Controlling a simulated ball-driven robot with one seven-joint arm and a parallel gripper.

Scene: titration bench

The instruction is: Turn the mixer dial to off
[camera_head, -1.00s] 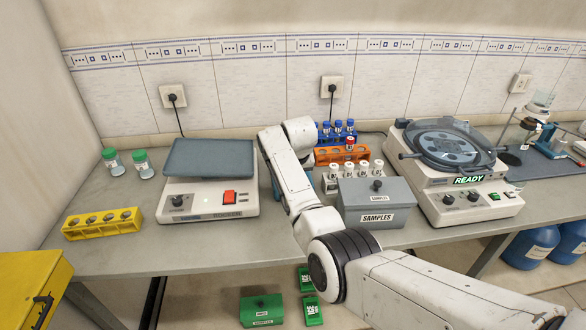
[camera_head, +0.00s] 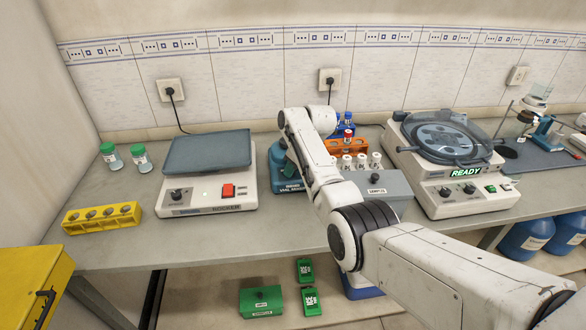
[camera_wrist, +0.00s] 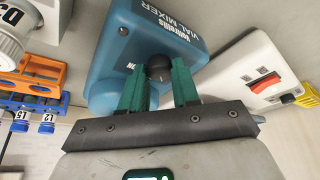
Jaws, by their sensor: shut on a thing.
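The blue vial mixer (camera_head: 278,168) stands on the bench right of the rocker, partly hidden by my arm in the head view. In the wrist view, the mixer (camera_wrist: 125,45) shows its printed front and a round black dial (camera_wrist: 160,68). My gripper (camera_wrist: 159,76) has its two teal fingers on either side of the dial, shut on it. The dial's exact pointer setting is too small to read. In the head view, my gripper is hidden behind my arm.
The rocker (camera_head: 207,198) with its red switch stands close left of the mixer. An orange rack (camera_head: 352,147), white-capped vials (camera_head: 362,161) and a grey samples box (camera_head: 392,190) stand close right. A machine reading READY (camera_head: 470,194) is farther right. The bench front is clear.

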